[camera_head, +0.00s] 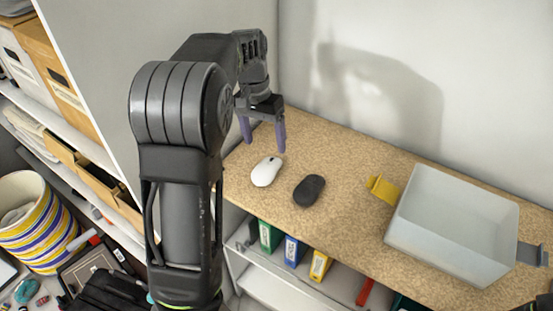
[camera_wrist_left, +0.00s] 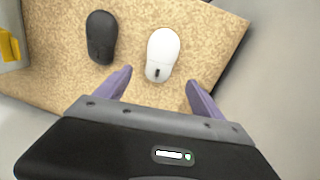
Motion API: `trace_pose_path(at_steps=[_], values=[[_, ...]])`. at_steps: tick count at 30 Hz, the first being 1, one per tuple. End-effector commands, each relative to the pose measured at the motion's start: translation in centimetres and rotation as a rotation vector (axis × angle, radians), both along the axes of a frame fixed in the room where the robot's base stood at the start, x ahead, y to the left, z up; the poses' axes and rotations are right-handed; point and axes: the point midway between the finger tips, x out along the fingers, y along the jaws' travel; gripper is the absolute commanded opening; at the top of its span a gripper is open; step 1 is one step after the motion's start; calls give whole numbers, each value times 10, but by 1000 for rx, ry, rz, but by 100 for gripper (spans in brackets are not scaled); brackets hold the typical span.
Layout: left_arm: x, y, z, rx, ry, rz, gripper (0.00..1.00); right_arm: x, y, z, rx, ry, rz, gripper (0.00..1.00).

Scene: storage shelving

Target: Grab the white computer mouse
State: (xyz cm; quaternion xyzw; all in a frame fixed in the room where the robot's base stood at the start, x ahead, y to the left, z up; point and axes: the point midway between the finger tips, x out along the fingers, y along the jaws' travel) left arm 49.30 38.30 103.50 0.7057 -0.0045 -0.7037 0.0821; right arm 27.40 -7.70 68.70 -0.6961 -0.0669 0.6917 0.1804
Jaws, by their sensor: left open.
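The white computer mouse (camera_head: 266,171) lies on the speckled brown shelf top (camera_head: 335,150), near its left end. It also shows in the left wrist view (camera_wrist_left: 162,54), beyond and between my fingertips. My left gripper (camera_head: 264,138) is open and empty, with its two purple fingers pointing down. In the head view it hangs just behind the white mouse. It also shows in the left wrist view (camera_wrist_left: 161,84), its fingers apart. A black mouse (camera_head: 309,190) lies just right of the white one, apart from it. My right gripper does not show clearly.
A translucent grey bin (camera_head: 450,225) with yellow and grey handles stands at the right of the shelf top. A white wall (camera_head: 360,75) rises behind. Coloured binders (camera_head: 291,250) stand on the shelf below. A striped basket (camera_head: 38,222) is at the far left.

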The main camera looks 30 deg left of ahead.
Motion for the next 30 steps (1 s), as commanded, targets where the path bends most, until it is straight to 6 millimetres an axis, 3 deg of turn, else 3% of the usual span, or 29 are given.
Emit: trace_pose_path(at_steps=[9, 18, 30], values=[[0, 0, -1, 0, 1, 0, 78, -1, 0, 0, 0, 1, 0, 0], [0, -3, -26, 1, 1, 1, 78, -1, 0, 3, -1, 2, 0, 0], [0, -5, -34, 1, 4, 0, 78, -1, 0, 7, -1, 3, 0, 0]])
